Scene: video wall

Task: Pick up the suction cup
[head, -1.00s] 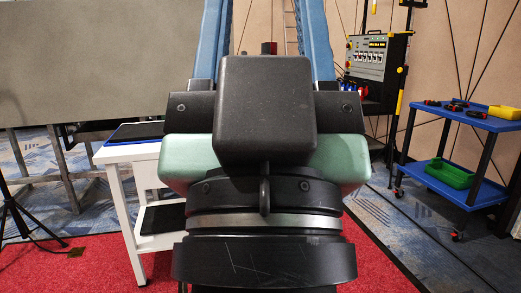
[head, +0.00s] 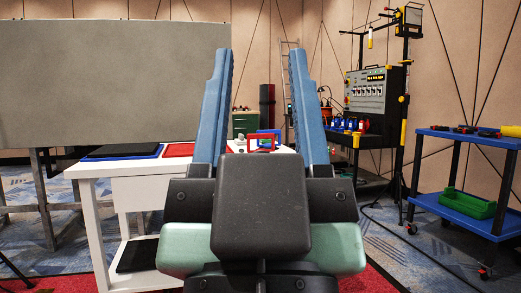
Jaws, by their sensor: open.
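My gripper (head: 259,58) is open, with its two blue fingers pointing up and away and nothing between the tips. A small red, frame-shaped object (head: 262,137) shows between the fingers, low down, at the far part of the white table (head: 105,170). It may be the suction cup, but it is too small and partly hidden to tell.
A blue tray with a black mat (head: 122,151) and a red tray (head: 181,150) lie on the table's left part. A grey panel (head: 110,85) stands behind. A blue cart (head: 468,138) with a green bin (head: 467,205) and a control panel stand (head: 378,90) are on the right.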

